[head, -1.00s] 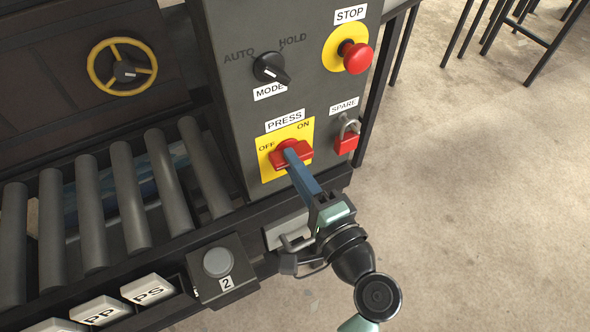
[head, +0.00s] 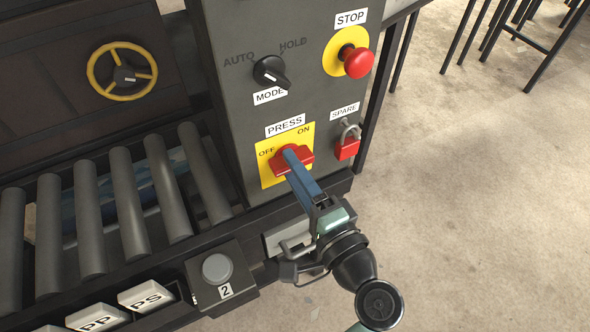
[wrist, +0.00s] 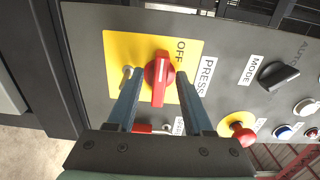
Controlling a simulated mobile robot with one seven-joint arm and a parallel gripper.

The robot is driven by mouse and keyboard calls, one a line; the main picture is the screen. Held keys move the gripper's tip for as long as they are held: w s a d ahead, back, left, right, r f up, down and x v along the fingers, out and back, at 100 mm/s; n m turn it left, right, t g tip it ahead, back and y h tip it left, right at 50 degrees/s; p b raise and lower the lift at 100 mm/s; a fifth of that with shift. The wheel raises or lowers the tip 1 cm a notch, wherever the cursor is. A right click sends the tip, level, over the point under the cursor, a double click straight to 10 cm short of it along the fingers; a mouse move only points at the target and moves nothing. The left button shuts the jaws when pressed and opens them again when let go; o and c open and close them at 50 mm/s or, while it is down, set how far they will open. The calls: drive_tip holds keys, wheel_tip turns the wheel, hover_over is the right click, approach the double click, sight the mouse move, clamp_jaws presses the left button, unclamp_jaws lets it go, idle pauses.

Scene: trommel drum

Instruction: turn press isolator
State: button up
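The red press isolator handle (head: 306,158) sits on a yellow plate (head: 267,175) marked OFF and ON, under a PRESS label. Its bar lies crosswise on the panel, and it also shows in the wrist view (wrist: 159,85), where its long side runs up and down below the OFF mark. My gripper (head: 290,155) reaches it from the lower right. In the wrist view, my gripper (wrist: 160,78) has one finger on each side of the handle, with narrow gaps, and looks open. The ON mark is hidden in the wrist view.
A red padlock (head: 346,148) hangs under the SPARE label, close right of the plate. The black MODE knob (head: 271,71) and red STOP button (head: 357,62) are above. Rollers (head: 130,195) and a button box (head: 218,271) lie left and below. Open floor is at right.

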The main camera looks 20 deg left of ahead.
drive_tip(key=v, duration=1.3)
